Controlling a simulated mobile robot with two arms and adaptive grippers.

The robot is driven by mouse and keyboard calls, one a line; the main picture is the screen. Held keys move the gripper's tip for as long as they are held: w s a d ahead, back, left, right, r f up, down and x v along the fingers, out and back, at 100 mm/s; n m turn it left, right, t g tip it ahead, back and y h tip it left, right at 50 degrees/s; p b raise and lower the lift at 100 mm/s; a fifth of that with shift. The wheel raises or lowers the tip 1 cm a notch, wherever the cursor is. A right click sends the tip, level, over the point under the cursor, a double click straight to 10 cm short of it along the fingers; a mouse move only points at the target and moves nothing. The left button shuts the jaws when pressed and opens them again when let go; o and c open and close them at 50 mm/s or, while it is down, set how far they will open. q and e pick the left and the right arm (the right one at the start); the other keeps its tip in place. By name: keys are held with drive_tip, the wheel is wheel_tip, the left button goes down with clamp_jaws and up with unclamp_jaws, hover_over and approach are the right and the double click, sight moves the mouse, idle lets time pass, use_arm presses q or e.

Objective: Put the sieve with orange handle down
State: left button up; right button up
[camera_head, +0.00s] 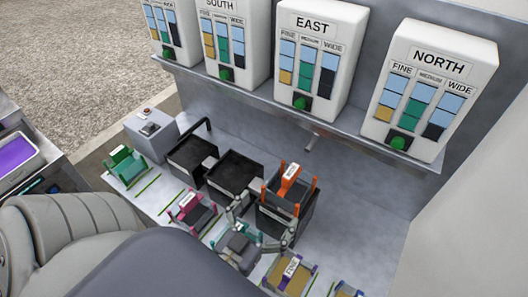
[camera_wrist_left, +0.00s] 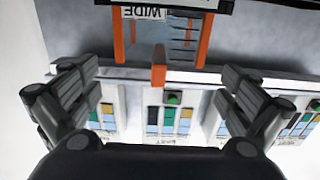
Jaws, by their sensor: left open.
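The sieve with orange handle (camera_head: 287,187) has orange corner posts and a white label on its handle. It appears to sit on top of the rightmost black bin (camera_head: 291,222). In the left wrist view its orange parts (camera_wrist_left: 203,42) and a "WIDE" label show at the top, ahead of the fingers. My left gripper (camera_head: 264,226) is in front of that bin, on the near side of the sieve. Its fingers (camera_wrist_left: 158,105) are spread wide with nothing between them. The sieve's underside is hidden. My right gripper is not in view.
Two more black bins (camera_head: 235,176) stand to the left. A green sieve (camera_head: 125,166), a pink one (camera_head: 194,211) and a purple one marked "FINE" (camera_head: 291,275) line the front edge. White dispensers (camera_head: 315,60) stand on the back shelf. The counter at right is clear.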

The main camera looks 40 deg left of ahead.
use_arm(q)
drive_tip(key=shift+s, duration=1.1)
